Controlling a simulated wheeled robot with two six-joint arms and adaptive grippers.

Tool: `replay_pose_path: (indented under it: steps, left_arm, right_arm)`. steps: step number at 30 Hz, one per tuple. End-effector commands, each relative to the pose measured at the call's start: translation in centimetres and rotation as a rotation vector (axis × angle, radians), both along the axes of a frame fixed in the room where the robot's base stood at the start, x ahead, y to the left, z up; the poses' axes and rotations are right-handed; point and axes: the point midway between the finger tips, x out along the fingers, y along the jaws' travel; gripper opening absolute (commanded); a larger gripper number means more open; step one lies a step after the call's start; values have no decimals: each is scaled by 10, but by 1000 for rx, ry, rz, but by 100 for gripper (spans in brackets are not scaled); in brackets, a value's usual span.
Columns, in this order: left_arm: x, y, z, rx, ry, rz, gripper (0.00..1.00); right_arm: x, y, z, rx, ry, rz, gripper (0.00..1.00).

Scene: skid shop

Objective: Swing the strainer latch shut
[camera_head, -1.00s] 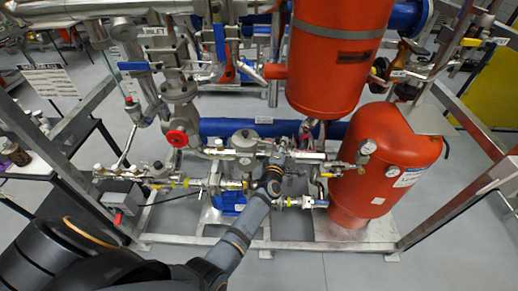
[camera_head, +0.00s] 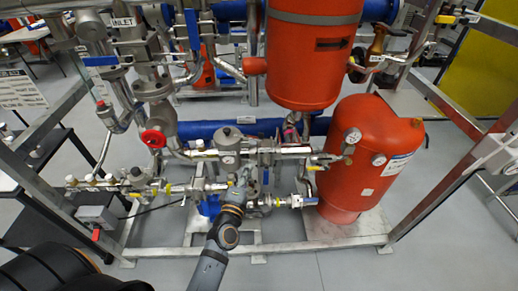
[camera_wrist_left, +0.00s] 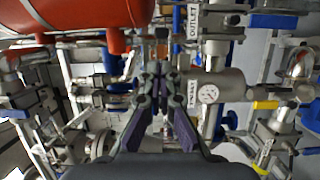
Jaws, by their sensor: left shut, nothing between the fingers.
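My left gripper (camera_head: 244,180) reaches up from the bottom of the head view, in front of the pipe run at the middle of the skid. In the left wrist view its fingers (camera_wrist_left: 154,88) are together, with nothing held between them. A grey cylindrical housing (camera_wrist_left: 228,86) with a round white gauge (camera_wrist_left: 208,94) stands just right of the fingertips; a small vertical label beside it is hard to read. In the head view a gauge (camera_head: 228,160) shows on the same pipe run. I cannot clearly make out the strainer latch or its position. My right gripper is not in view.
A red-orange tank (camera_head: 370,150) stands on the right and a red vessel (camera_head: 315,60) hangs above. A red handwheel (camera_head: 153,138) is on the left. The blue horizontal pipe (camera_head: 270,127) lies behind. Steel frame posts flank the skid; grey floor (camera_head: 290,268) is open in front.

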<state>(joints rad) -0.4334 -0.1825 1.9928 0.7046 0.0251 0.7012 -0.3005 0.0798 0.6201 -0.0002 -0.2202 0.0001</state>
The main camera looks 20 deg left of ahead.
Motion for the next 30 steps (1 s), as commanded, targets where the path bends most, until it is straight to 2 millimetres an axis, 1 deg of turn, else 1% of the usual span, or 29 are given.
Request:
replay_pose_path:
  steps: [4, 7, 9, 16, 21, 24, 27, 30]
  left_arm:
    - [4, 0, 5, 0, -1, -1, 0]
    - [16, 1, 9, 2, -3, -2, 0]
    - [29, 3, 12, 2, -3, -1, 0]
    - [80, 8, 7, 2, -4, 0, 0]
    - [113, 10, 4, 2, -3, 0, 0]
    - [127, 12, 3, 1, -3, 0, 0]
    - [136, 13, 3, 1, -3, 0, 0]
    - [139, 13, 2, 1, -1, 0, 0]
  right_arm:
    - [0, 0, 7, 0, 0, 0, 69]
    - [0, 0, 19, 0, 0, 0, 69]
    - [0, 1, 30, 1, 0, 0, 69]
    - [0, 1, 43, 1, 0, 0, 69]
    - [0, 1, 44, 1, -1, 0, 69]
    - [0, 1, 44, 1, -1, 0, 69]
    - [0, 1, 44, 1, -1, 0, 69]
    - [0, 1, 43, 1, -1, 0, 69]
